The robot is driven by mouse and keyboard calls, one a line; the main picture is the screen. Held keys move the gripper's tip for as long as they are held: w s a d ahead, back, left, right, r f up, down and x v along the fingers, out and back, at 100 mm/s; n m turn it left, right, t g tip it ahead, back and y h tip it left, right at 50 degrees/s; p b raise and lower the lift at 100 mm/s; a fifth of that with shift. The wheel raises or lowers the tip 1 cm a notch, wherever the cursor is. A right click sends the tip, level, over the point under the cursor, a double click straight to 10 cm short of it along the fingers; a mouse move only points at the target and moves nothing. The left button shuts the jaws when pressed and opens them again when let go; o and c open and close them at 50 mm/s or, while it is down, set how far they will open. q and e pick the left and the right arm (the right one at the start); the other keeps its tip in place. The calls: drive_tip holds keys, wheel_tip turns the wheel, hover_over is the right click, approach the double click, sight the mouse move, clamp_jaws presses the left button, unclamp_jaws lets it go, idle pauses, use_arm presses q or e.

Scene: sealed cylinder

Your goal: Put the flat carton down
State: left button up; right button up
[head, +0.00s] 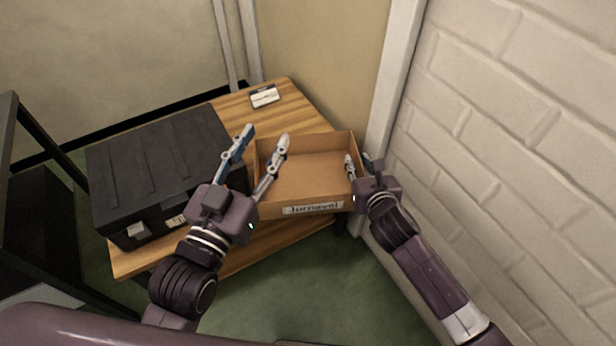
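The flat carton (308,178) is a shallow, open, brown cardboard box with a white label reading "Jornavel" on its front wall. It is level and looks empty, at the right part of the wooden table (262,240); whether it touches the table top is hard to tell. My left gripper (267,133) is open, with its fingers apart on either side of the carton's left wall. My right gripper (359,158) is at the carton's right wall, one finger inside and one outside, and looks open. The outer right finger is partly hidden.
A black lidded case (160,165) stands on the table's left part, close to my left gripper. A small white card (264,96) lies at the back. A white brick wall (520,120) and post are close to my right gripper. A dark rack stands far left.

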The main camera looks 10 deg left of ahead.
clamp_jaws()
drive_tip(key=shift+r, duration=0.15)
idle(0.4)
